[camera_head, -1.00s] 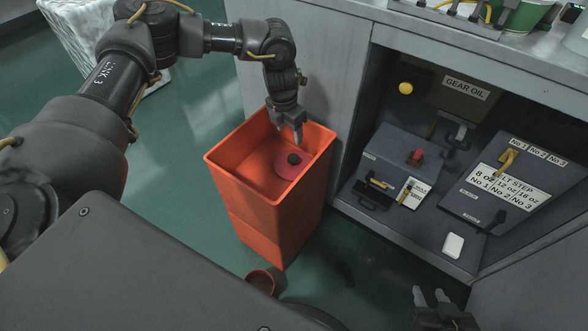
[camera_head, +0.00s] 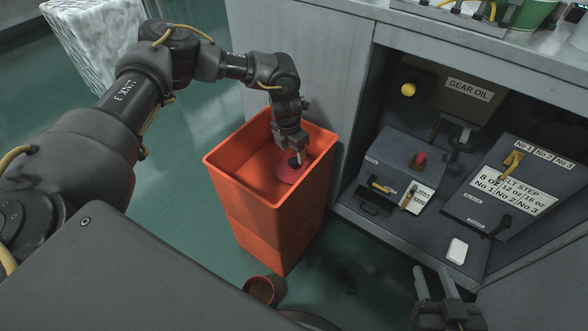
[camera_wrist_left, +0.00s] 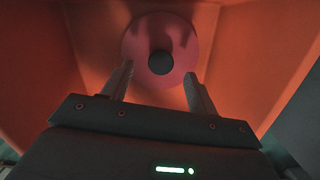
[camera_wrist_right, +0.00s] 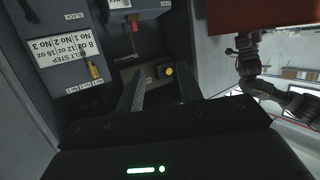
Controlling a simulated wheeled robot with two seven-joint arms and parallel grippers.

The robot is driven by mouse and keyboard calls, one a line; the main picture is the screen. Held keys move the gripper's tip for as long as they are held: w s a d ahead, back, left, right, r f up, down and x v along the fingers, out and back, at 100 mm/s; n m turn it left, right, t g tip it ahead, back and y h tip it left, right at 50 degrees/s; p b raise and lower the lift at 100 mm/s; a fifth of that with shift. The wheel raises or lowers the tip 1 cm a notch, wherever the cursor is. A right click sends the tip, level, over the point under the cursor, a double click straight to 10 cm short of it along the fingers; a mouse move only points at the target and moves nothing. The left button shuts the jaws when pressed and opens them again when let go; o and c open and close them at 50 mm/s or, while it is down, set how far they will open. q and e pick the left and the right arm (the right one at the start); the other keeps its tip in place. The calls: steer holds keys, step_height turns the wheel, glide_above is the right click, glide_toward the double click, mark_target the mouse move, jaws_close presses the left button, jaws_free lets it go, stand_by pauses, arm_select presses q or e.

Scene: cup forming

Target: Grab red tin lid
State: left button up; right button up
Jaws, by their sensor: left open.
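The red tin lid (camera_head: 289,173) is a round disc with a black knob, inside the orange bin (camera_head: 240,182). In the left wrist view the lid (camera_wrist_left: 180,68) lies just beyond my fingertips, with its black knob (camera_wrist_left: 161,62) centred ahead of the gap between them. My left gripper (camera_head: 297,158) is inside the bin, pointing down over the lid; it is open in the left wrist view (camera_wrist_left: 160,75), and contact with the knob cannot be told. My right gripper (camera_head: 433,272) is open and empty at the lower right, in front of the cabinet; it also shows in the right wrist view (camera_wrist_right: 155,85).
The bin walls surround my left gripper closely. A grey cabinet (camera_head: 345,205) with levers, a yellow knob (camera_head: 408,90) and labelled boxes stands to the right. A small brown pot (camera_head: 262,291) is on the green floor in front of the bin.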

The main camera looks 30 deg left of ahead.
mark_target(294, 160)
arm_select(q)
step_height(294, 160, down, 4)
steer(key=shift+w+d+r+b, duration=0.1)
steer(key=shift+d+r+b, duration=0.1)
steer(key=shift+b, duration=0.1)
jaws_close()
arm_select(e)
steer(key=a+r+y, duration=0.1)
steer(key=a+r+t, duration=0.1)
steer(key=r, duration=0.1)
steer(key=shift+w+n+y, duration=0.1)
steer(key=shift+n+y, duration=0.2)
steer(key=shift+y, duration=0.1)
